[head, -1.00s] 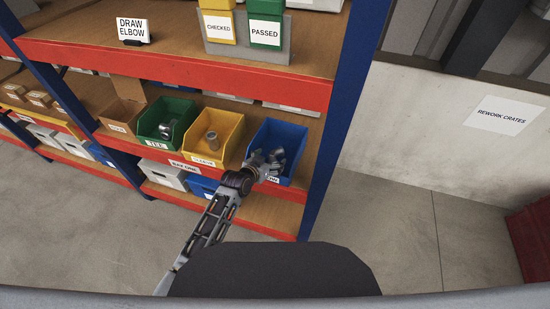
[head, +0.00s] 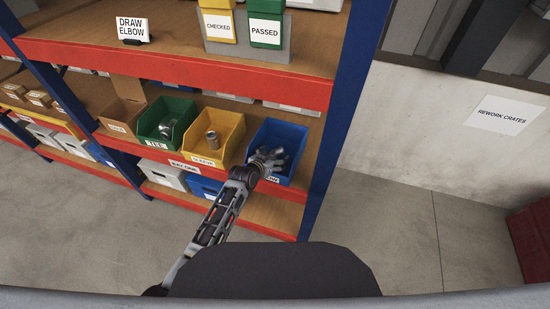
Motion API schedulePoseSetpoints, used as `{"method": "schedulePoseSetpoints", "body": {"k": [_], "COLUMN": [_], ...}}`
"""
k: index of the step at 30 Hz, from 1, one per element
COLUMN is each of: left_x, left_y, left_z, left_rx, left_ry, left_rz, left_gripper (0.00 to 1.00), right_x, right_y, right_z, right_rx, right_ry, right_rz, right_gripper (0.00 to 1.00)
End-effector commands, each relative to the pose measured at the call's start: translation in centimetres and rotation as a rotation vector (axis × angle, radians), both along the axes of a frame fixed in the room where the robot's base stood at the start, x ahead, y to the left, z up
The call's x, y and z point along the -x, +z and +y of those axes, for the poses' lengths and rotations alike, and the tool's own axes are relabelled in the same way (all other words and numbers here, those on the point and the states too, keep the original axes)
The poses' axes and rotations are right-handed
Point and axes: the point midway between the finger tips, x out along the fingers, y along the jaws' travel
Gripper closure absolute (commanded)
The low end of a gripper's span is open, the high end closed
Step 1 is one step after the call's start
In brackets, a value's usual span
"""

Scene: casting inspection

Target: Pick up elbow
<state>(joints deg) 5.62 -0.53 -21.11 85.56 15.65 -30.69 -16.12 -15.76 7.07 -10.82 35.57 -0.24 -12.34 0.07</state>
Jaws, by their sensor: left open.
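The blue bin (head: 296,138) stands at the right end of the shelf's bin row. Grey metal castings (head: 281,156), seemingly the elbows, lie inside it; their shapes are hard to make out. My left gripper (head: 268,158) is open at the front of the blue bin, over its front lip and close to the castings. It partly hides the bin's label and some of its contents. Whether the fingers touch a casting cannot be told. A sign reading "DRAW ELBOW" (head: 132,29) stands on the upper shelf. My right gripper is not in view.
A yellow bin (head: 232,124) and a green bin (head: 187,112) holding castings stand left of the blue bin. A blue shelf post (head: 331,130) rises close on its right.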

Motion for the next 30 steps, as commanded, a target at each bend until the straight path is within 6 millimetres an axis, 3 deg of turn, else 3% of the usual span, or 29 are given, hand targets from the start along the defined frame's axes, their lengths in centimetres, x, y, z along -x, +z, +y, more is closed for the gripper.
{"method": "schedulePoseSetpoints", "body": {"k": [19,30], "left_x": [-0.5,-0.5], "left_y": [-0.3,-0.3], "left_z": [-0.3,-0.2], "left_rx": [0.000,0.000], "left_ry": [0.001,0.001], "left_rz": [-0.001,-0.001], "left_gripper": [0.15,0.63], "right_x": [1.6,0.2], "right_y": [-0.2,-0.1], "right_z": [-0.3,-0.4], "right_rx": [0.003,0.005], "right_ry": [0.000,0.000], "right_rz": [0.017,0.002], "right_gripper": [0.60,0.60]}}
